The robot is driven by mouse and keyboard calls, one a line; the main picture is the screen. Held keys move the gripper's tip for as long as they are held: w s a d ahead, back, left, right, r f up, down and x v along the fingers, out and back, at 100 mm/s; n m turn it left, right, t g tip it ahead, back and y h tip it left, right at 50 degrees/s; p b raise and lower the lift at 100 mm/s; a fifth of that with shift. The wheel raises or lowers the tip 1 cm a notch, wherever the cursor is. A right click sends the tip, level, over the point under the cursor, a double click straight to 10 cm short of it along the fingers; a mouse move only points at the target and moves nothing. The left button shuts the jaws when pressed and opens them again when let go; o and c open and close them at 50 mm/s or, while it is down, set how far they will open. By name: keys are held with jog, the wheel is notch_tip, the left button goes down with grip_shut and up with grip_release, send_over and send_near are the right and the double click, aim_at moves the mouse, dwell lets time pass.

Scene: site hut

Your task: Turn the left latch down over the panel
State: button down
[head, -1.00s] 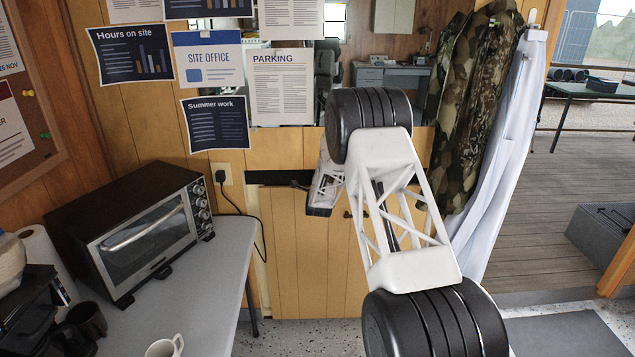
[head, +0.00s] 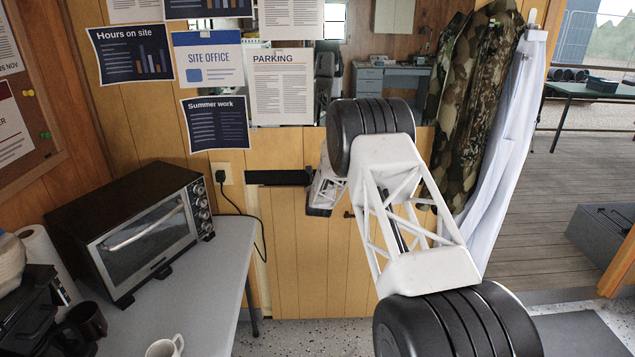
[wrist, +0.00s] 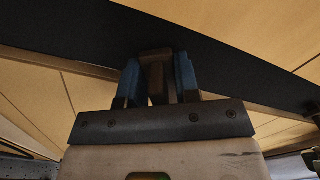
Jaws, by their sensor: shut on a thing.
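The left latch (wrist: 153,62), a small brown block, shows in the wrist view in front of a dark strip. My gripper (wrist: 155,78) has its two blue fingers shut on the latch, one on each side. In the head view my gripper end is mostly hidden behind my own arm, at the right part of the dark strip (head: 275,178). The wooden panel (head: 300,255) appears to be the plank face below this strip. The latch itself cannot be made out in the head view, so its angle there cannot be told.
A toaster oven (head: 130,235) stands on a grey table (head: 215,265) at the left, with a white mug (head: 163,347) at its front. A black cord (head: 250,215) hangs from the outlet. A camouflage jacket (head: 470,100) and white garment (head: 510,130) hang close right of my arm.

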jog(key=m, duration=0.6)
dwell(0.5)
jog(key=c, duration=1.2)
grip_release()
jog(key=shift+s, duration=0.25)
jog(key=shift+s, duration=3.65)
jog(key=shift+r, duration=0.1)
